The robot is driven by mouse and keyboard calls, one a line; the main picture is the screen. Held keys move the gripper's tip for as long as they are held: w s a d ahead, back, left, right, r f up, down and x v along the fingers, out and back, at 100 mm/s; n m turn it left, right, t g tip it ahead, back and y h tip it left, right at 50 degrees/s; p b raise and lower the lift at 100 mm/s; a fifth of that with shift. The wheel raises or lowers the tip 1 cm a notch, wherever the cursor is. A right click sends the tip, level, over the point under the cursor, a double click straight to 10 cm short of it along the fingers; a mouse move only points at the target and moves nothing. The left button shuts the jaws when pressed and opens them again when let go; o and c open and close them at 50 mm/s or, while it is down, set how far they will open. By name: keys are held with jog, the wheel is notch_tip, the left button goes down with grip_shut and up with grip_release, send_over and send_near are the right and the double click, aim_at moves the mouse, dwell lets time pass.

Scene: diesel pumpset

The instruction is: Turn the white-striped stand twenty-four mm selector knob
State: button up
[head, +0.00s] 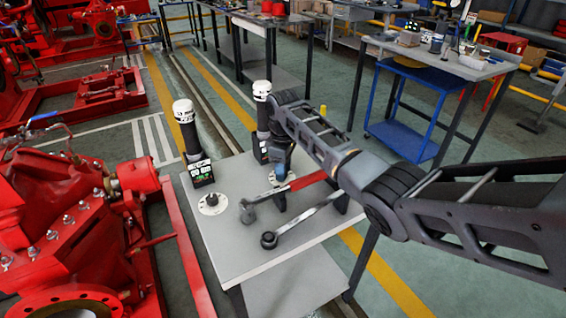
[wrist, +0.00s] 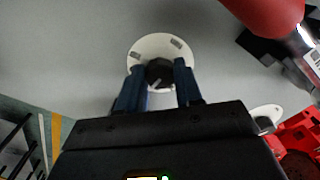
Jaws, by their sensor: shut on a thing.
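In the wrist view a dark round selector knob (wrist: 159,74) stands on a white disc (wrist: 148,46) with small dark label marks. A pale stripe shows on the knob's near side. My gripper (wrist: 160,68) has one blue-grey finger on each side of the knob and is shut on it. In the head view my gripper is over the grey table, at the farther white disc (head: 273,179); my arm mostly hides that knob. A second dark knob (head: 211,199) on a white disc stands nearer the left edge, clear of my gripper.
Two black posts with white tops (head: 183,110) and small screens stand on the table (head: 270,285). A red-handled wrench (head: 305,181) and a grey wrench (head: 300,222) lie close to my gripper. Red pump machinery (head: 70,225) is at left.

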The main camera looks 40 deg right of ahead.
jog(key=m+p, duration=0.1)
jog(key=m, duration=0.1)
jog(key=m+p, duration=0.1)
jog(key=m, duration=0.1)
jog(key=shift+a+r+m, duration=0.15)
jog(key=shift+m, duration=0.15)
jog(key=m+p, duration=0.2)
jog(key=m, duration=0.2)
jog(key=shift+m, duration=0.3)
jog(key=o, duration=1)
jog(key=shift+o, duration=0.2)
jog(key=shift+r, duration=3.75)
